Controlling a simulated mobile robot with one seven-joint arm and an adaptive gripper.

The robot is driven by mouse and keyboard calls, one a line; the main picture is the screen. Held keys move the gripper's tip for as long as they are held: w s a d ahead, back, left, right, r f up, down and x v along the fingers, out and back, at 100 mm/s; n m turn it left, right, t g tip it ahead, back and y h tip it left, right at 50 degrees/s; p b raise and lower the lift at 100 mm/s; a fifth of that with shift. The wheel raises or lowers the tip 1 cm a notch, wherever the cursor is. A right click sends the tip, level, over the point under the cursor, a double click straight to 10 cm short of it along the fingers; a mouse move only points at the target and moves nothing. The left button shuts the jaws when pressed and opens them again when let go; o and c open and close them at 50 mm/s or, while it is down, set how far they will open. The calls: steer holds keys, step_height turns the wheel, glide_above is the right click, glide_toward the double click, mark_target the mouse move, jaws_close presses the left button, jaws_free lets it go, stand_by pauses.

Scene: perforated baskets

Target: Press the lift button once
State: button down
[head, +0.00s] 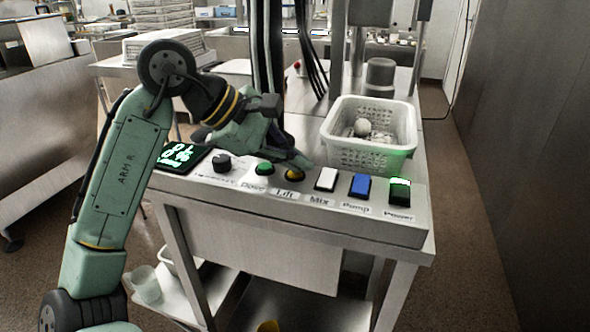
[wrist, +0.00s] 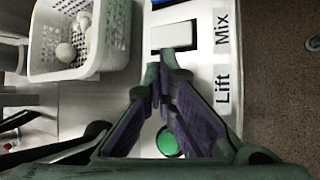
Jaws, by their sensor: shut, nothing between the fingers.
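The lift button (head: 295,175) is a round yellow button above the "Lift" label on the sloped control panel (head: 240,190). My gripper (head: 300,163) is shut and empty, with its fingertips right at this button and partly covering it in the head view. I cannot tell whether they touch or press it. In the wrist view my shut fingers (wrist: 162,68) hide the lift button; the "Lift" label (wrist: 223,87) shows beside them.
A green round button (head: 264,168) and black knob (head: 221,162) lie left of the lift button. A white switch (head: 326,179), blue switch (head: 360,187) and green-lit power switch (head: 399,191) lie right. A white perforated basket (head: 370,155) holding pale round items stands behind the panel.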

mark_target(296, 175)
stand_by(0.4)
steer(key=shift+r+p, duration=0.85)
steer(key=shift+p, duration=0.2)
step_height(296, 175, up, 5)
steer(key=p, duration=0.5)
